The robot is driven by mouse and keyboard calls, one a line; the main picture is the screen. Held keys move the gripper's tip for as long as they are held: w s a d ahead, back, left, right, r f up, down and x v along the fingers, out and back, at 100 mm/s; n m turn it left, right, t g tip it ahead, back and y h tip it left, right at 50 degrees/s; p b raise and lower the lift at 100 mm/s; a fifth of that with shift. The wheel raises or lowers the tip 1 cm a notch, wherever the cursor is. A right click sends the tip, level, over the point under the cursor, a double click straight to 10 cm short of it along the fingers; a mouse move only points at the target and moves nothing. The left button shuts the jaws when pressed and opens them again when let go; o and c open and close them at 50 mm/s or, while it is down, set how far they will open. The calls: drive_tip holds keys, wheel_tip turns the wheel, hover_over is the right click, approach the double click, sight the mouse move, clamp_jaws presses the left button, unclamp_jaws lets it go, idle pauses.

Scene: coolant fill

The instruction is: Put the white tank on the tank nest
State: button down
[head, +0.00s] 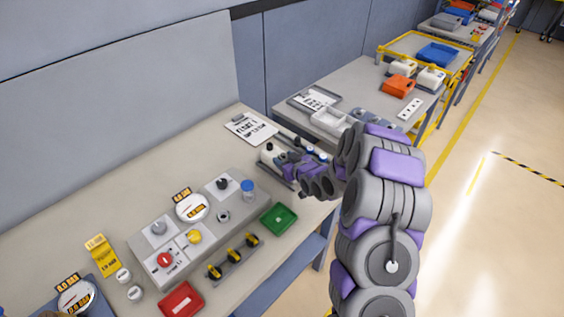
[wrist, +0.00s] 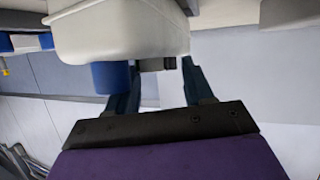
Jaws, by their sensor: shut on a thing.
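The white tank (wrist: 120,35) fills the top of the wrist view, with a blue cap (wrist: 110,78) beside my left finger. My gripper (wrist: 158,72) is shut on the tank; its dark fingers reach up to the tank's edge, and the exact contact is partly hidden. In the head view my gripper (head: 284,164) is at the far right end of the near bench, and a small part of the white tank (head: 268,152) shows at its left. I cannot tell the tank nest apart for sure; my arm covers part of that area.
White-capped and blue-capped items stand close behind my gripper.

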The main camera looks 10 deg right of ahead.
drive_tip(key=shift+s+d+f, duration=0.1)
drive_tip(key=shift+d+f, duration=0.2)
drive_tip(key=shift+d, duration=0.15)
drive_tip(key=c, duration=0.9)
unclamp_jaws()
drive_tip(key=o, duration=0.5)
drive_tip(key=shift+a, duration=0.9)
drive_tip(key=shift+o, duration=0.2)
drive_tip(key=shift+d+f, duration=0.1)
drive_tip(key=shift+d, duration=0.25)
drive_tip(key=shift+a, duration=0.1)
drive_tip(key=shift+s, duration=0.15)
